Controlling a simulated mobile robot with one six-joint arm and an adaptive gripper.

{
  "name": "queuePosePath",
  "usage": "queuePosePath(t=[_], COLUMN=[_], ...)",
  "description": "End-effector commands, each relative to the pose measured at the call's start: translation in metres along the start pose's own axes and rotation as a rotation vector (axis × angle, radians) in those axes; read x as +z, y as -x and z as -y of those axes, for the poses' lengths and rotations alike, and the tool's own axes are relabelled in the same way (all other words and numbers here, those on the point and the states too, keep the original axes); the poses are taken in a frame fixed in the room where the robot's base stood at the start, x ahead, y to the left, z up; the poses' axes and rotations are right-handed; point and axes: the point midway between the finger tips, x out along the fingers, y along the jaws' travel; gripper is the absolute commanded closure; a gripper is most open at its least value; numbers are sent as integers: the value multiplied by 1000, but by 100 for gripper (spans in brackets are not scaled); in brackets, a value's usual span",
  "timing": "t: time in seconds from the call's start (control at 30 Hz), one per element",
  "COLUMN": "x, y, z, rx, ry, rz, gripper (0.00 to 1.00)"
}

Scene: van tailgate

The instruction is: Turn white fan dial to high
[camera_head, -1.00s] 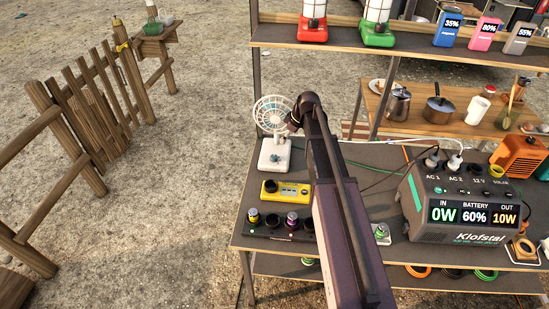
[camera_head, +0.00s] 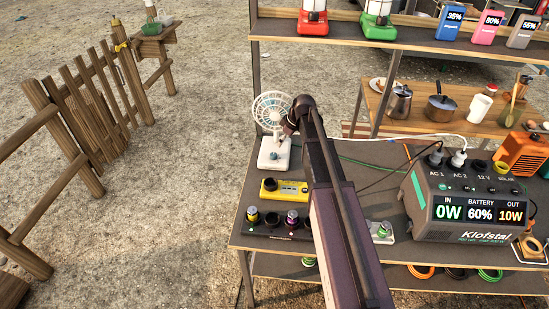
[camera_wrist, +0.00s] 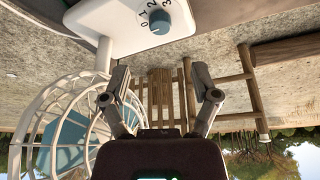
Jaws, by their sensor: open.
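The white fan (camera_head: 272,112) stands on the left back part of the dark table, its base (camera_head: 268,160) towards me. Its grey-blue dial (camera_wrist: 159,22) sits on the white base, with marks 0 to 3 around it, at the top of the wrist view. The picture is too small to tell which mark the dial points at. The fan's caged head (camera_wrist: 70,140) is at the lower left of the wrist view. My gripper (camera_wrist: 160,68) is open and empty, its fingers apart beside the cage and not touching the dial. In the head view my arm hides most of the gripper.
A yellow device (camera_head: 284,189) and a dark strip with several knobs (camera_head: 270,234) lie in front of the fan. The Klofstal power station (camera_head: 470,205) stands at the right. A shelf (camera_head: 400,45) with lanterns runs above. Open ground lies left of the table.

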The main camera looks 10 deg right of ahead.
Motion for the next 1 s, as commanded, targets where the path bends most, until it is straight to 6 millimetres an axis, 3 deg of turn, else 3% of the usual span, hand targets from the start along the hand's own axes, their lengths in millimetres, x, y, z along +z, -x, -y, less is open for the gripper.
queuePosePath(t=[1.0], x=[0], y=[-88], z=[0], rx=[0], ry=[2], rz=[0], gripper=[22])
